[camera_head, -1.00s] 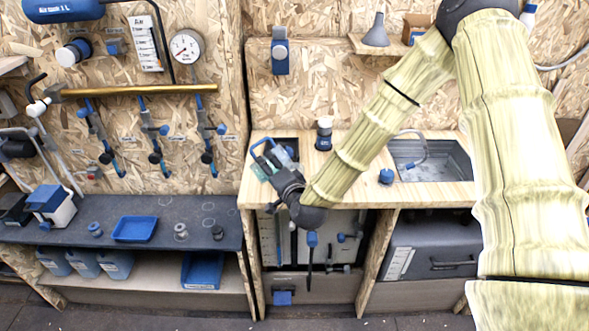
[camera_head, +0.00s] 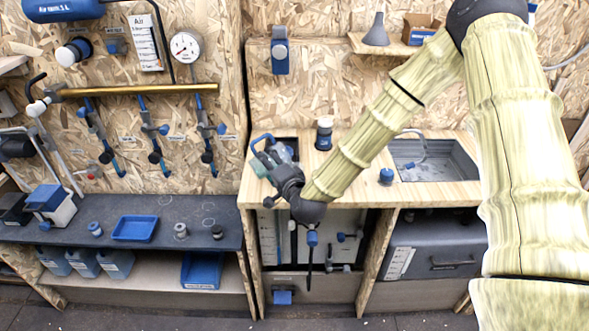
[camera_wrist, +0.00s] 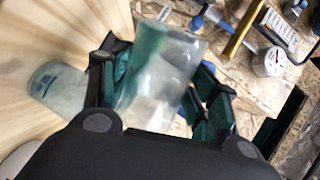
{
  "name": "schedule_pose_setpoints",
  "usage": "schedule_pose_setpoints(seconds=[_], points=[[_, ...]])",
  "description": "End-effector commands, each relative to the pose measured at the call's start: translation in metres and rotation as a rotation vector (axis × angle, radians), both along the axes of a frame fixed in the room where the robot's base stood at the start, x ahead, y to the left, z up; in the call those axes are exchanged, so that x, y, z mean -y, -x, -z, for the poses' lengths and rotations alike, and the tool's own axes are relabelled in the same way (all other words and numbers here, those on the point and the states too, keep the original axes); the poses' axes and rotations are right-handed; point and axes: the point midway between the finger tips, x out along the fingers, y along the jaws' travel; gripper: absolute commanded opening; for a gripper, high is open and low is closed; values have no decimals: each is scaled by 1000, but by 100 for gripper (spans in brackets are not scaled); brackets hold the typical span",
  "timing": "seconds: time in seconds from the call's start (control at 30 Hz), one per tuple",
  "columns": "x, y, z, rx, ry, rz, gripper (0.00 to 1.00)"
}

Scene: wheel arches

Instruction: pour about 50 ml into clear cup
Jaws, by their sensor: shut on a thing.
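My gripper (camera_head: 266,158) is over the left end of the wooden counter in the head view. In the wrist view its teal-padded fingers (camera_wrist: 160,88) are shut on a clear vessel (camera_wrist: 160,75). The vessel looks tilted in that view, and part of it has a greenish tint. I cannot tell how much liquid it holds. A clear cup (camera_wrist: 57,88) with a dark blue mark stands on the pale wood to the left of the held vessel, apart from it. In the head view I cannot make out this cup clearly near the gripper.
A dark bench (camera_head: 90,215) with a blue tray (camera_head: 135,228) is at the left.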

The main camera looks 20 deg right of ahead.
Motion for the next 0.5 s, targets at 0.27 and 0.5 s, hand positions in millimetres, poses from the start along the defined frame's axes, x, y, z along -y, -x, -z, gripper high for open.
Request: schedule_pose_setpoints(seconds=[0.27,0.5], points=[[0,-2,-1,-4,-15,0,33],[1,-4,-3,-7,-29,0,33]])
